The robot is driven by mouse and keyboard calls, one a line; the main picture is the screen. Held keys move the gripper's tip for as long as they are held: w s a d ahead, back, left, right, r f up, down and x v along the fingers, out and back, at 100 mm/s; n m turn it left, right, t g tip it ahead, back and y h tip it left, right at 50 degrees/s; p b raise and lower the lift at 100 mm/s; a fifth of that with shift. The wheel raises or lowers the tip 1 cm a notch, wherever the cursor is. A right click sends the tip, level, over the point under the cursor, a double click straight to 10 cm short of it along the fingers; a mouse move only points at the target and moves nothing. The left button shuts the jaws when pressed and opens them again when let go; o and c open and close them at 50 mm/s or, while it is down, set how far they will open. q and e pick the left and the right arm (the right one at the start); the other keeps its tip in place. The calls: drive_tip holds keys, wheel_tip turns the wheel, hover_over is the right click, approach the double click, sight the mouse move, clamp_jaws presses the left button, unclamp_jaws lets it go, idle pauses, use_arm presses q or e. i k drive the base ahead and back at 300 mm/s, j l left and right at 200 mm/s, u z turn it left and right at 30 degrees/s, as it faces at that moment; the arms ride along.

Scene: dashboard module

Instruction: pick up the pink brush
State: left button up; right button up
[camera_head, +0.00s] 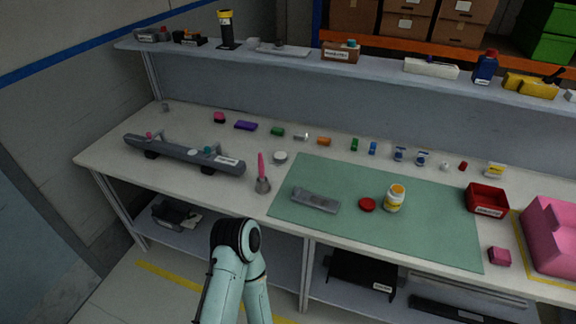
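The pink brush (261,163) stands upright, tilted slightly, in a small grey holder (263,186). Its lower end is hidden inside the holder. The holder stands on the white workbench, just left of the green mat. A pale green arm of mine shows at the bottom, below the bench's front edge. No gripper shows on it, and neither of my grippers is in view.
A long grey dashboard module (185,153) lies left of the brush. A white round piece (280,157) is just beyond it. The green mat (400,229) carries a grey part (315,200), a red lid (367,204) and a yellow-white jar (395,199). A shelf (290,62) runs behind.

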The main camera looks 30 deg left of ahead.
sight(260, 161)
drive_tip(key=j+z, duration=0.3)
drive_tip(key=j, duration=0.2)
drive_tip(key=k+j+z, duration=0.1)
drive_tip(key=j+z, duration=0.15)
drive_tip(key=j, duration=0.25)
drive_tip(key=k+j, duration=0.1)
drive_tip(key=j, duration=0.25)
drive_tip(key=j+z, duration=0.1)
drive_tip(key=j, duration=0.3)
drive_tip(key=k+j+z, duration=0.1)
drive_tip(key=j, duration=0.25)
drive_tip(key=k, duration=0.05)
